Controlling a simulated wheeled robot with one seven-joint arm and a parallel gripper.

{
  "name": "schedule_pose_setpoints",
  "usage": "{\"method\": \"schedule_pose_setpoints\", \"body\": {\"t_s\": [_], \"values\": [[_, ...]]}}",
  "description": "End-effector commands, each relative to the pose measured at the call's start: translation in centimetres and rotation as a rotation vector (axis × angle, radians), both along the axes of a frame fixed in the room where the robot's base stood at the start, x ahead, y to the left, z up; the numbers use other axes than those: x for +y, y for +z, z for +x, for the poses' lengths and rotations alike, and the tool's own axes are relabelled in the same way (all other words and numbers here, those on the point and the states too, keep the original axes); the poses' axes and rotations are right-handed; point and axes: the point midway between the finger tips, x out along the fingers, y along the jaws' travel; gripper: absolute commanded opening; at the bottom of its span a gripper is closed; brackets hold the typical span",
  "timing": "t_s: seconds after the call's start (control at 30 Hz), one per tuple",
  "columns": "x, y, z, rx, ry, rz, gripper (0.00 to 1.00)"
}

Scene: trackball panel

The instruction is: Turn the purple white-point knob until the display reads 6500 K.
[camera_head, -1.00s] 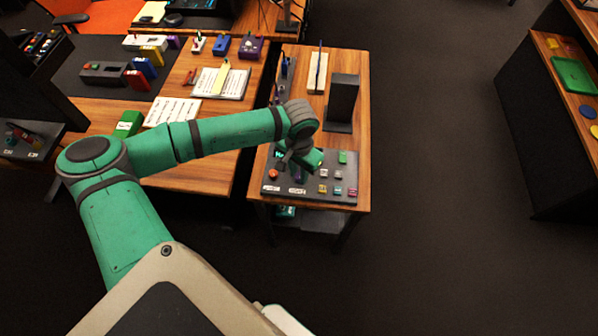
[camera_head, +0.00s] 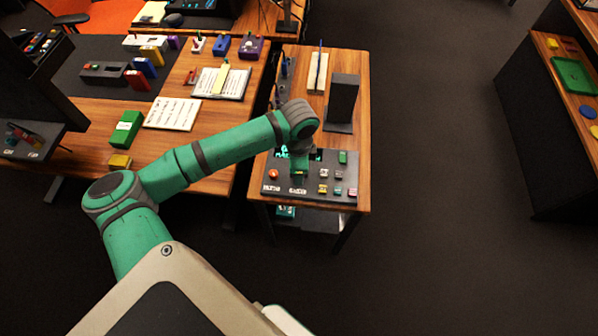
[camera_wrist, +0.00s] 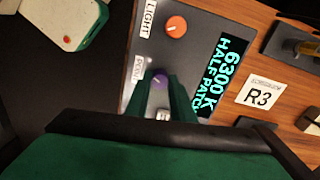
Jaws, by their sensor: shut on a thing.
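The purple knob (camera_wrist: 159,80) sits on the dark panel (camera_wrist: 207,28), below the orange knob in the wrist view. My gripper (camera_wrist: 164,88) is shut on the purple knob, with a green finger on each side of it. In the head view my gripper (camera_head: 299,170) points down at the panel (camera_head: 312,189) and hides the knob. The display (camera_wrist: 219,75) reads "6300 K" with "HALF PATCH" on its second line. It is partly hidden by my arm in the head view.
An orange knob (camera_wrist: 176,27) with a "LIGHT" label is on the same panel. Several small coloured buttons (camera_head: 338,175) lie to the right of my gripper in the head view. A dark upright block (camera_head: 342,98) stands behind the panel. An "R3" card (camera_wrist: 259,95) lies beside the display.

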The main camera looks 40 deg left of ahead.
Motion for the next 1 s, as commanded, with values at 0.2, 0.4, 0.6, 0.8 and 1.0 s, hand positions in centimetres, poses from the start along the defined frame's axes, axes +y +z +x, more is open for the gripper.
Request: {"method": "schedule_pose_setpoints", "body": {"t_s": [0.2, 0.4, 0.6, 0.8, 1.0], "values": [[0.07, -0.03, -0.04, 0.001, -0.199, 0.000, 0.00], [0.08, -0.06, -0.06, 0.003, -0.358, 0.000, 0.00], [0.11, -0.04, -0.05, 0.002, -0.476, 0.001, 0.00], [0.13, -0.03, -0.04, 0.003, -0.545, 0.002, 0.00], [0.14, -0.03, -0.03, 0.003, -0.572, 0.002, 0.00]]}}
